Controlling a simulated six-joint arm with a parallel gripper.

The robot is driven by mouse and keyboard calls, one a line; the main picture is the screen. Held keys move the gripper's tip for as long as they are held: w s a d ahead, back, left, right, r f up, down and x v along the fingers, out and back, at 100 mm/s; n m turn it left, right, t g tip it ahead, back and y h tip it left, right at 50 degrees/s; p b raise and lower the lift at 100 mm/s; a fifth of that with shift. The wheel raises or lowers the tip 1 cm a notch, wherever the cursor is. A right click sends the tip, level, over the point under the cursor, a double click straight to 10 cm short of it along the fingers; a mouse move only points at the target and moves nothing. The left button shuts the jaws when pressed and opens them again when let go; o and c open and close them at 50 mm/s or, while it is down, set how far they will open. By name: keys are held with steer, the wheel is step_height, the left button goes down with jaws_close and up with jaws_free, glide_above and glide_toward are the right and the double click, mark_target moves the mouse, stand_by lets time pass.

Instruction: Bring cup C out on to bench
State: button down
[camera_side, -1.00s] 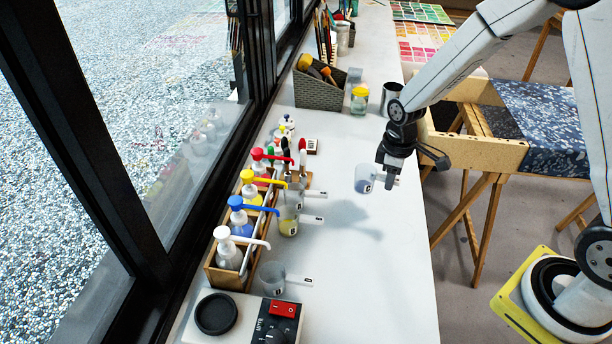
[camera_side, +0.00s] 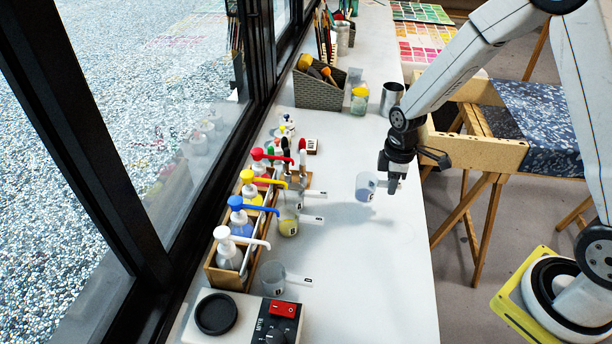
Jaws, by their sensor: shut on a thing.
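A clear measuring cup with a bluish tint (camera_side: 365,187) is at my gripper (camera_side: 392,187), over the open middle of the bench (camera_side: 350,270). My gripper points down and is shut on the cup's handle, at the cup's right side. The cup is upright; its label is too small to read, so I cannot tell its letter. It looks low over the bench, but whether its base touches is unclear. Other similar cups stand by the pump rack: an empty one (camera_side: 271,279) in front, and one with yellow in it (camera_side: 288,224) behind.
A wooden rack (camera_side: 226,278) of coloured pump bottles runs along the window side. A device with a red switch (camera_side: 278,318) and a black round plate (camera_side: 216,313) are at the front. A basket (camera_side: 318,93), a yellow jar (camera_side: 359,100) and a metal can (camera_side: 392,97) stand farther back.

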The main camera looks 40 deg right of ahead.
mark_target(372, 193)
steer(key=shift+w+a+f, duration=0.3)
steer(key=shift+w+a, duration=0.45)
steer(key=shift+w+a+f, duration=0.3)
steer(key=shift+w+a, duration=0.45)
steer(key=shift+f, duration=0.95)
steer(key=shift+f, duration=0.4)
steer(key=shift+c, duration=2.4)
jaws_free()
steer(key=shift+r, duration=3.9)
